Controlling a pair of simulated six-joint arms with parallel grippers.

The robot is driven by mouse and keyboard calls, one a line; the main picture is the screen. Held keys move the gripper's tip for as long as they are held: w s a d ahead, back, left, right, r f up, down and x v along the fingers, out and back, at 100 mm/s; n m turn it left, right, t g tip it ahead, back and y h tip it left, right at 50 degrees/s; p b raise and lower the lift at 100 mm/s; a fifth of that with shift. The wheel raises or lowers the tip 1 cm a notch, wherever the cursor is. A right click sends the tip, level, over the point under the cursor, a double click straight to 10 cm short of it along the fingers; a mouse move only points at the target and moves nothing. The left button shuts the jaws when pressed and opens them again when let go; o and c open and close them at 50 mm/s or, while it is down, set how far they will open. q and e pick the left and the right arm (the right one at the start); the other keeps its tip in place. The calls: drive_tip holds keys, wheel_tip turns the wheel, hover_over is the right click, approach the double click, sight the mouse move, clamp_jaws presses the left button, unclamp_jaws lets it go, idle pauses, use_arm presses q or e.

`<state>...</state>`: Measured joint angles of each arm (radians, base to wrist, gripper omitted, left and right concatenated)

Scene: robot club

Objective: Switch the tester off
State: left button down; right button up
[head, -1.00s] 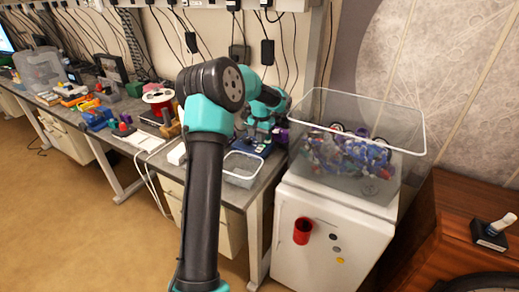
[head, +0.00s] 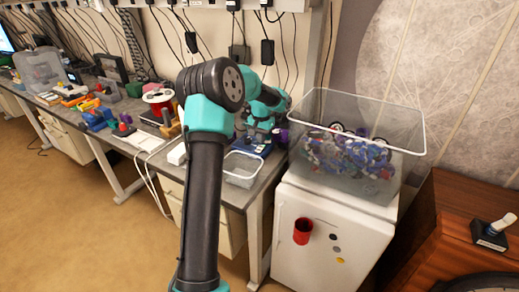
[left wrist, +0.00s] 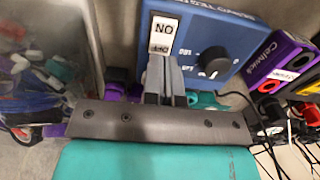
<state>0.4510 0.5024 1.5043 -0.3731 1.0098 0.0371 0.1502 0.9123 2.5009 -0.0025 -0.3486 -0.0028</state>
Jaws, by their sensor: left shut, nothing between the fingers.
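The tester is a blue box (left wrist: 215,45) with a black knob (left wrist: 213,62) in the left wrist view. A pale switch plate (left wrist: 163,33) on it carries a label that appears to read ON, turned upside down. My left gripper (left wrist: 162,64) is shut and empty, its fingertips at the lower edge of that plate; I cannot tell whether they touch it. The fingertips hide what lies just below the plate. In the head view the tester (head: 262,149) shows as a dark blue patch on the bench, largely covered by my left arm. My right gripper is not in view.
A clear empty tray (head: 241,170) sits on the bench in front of the tester. A clear bin of parts (head: 350,150) stands to the right on a white cabinet. A purple meter (left wrist: 280,62) and cables lie beside the tester.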

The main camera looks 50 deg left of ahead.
sight(261, 146)
use_arm(q)
drive_tip(key=shift+f, duration=1.3)
idle(1.1)
drive_tip(key=shift+r, duration=0.1)
drive_tip(key=shift+r, duration=3.45)
